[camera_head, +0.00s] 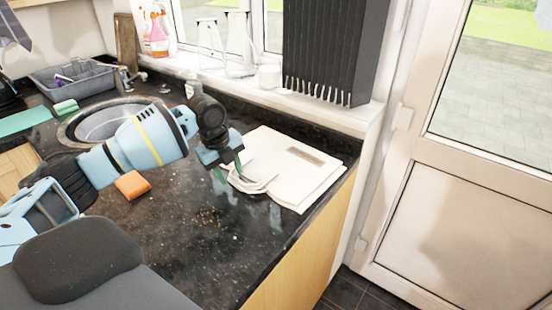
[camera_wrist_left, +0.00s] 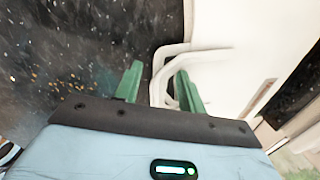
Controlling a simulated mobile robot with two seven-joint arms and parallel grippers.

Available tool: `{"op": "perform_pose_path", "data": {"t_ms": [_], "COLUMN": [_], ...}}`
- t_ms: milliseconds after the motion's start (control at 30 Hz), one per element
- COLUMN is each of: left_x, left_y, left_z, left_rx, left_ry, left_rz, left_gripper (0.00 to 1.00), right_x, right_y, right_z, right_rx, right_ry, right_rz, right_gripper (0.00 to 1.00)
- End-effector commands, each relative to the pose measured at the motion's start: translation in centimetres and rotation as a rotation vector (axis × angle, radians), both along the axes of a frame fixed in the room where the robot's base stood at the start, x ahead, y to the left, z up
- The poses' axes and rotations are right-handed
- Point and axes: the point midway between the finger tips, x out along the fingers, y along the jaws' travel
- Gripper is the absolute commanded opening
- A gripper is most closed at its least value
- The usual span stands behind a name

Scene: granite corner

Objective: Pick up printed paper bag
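The printed paper bag (camera_head: 300,162) is off-white with a brown printed strip and lies flat on the dark speckled counter near its right edge. Its looped handles (camera_head: 252,180) point toward my left gripper (camera_head: 230,172). In the left wrist view, the bag (camera_wrist_left: 245,60) fills the upper right and a pale handle (camera_wrist_left: 162,62) passes between the green fingertips of the left gripper (camera_wrist_left: 160,74). The fingers are apart, with nothing clamped. I cannot tell whether the handle lies between the fingers or below them. My right gripper is not in view.
An orange sponge (camera_head: 132,185) lies left of the gripper, and brown crumbs (camera_head: 208,217) are scattered in front. A round sink (camera_head: 105,122) and grey basin (camera_head: 75,80) are at back left. A windowsill with glass jars (camera_head: 240,45) borders the back. The front counter is mostly clear.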

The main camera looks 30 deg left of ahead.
Motion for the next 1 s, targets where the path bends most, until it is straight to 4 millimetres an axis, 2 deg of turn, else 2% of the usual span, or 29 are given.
{"op": "perform_pose_path", "data": {"t_ms": [200,500,1000], "left_x": [0.03,0.03,0.04], "left_y": [-0.01,0.0,0.0], "left_z": [0.0,0.02,0.16], "left_rx": [0.0,0.001,0.001], "left_ry": [-0.001,-0.001,-0.001], "left_rz": [0.0,0.0,0.0], "left_gripper": [0.4,0.01,0.0], "right_x": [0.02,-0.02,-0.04], "right_y": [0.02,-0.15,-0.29], "right_z": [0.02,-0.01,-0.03], "right_rx": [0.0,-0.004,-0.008], "right_ry": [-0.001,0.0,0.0], "right_rz": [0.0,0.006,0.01], "right_gripper": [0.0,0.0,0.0]}}
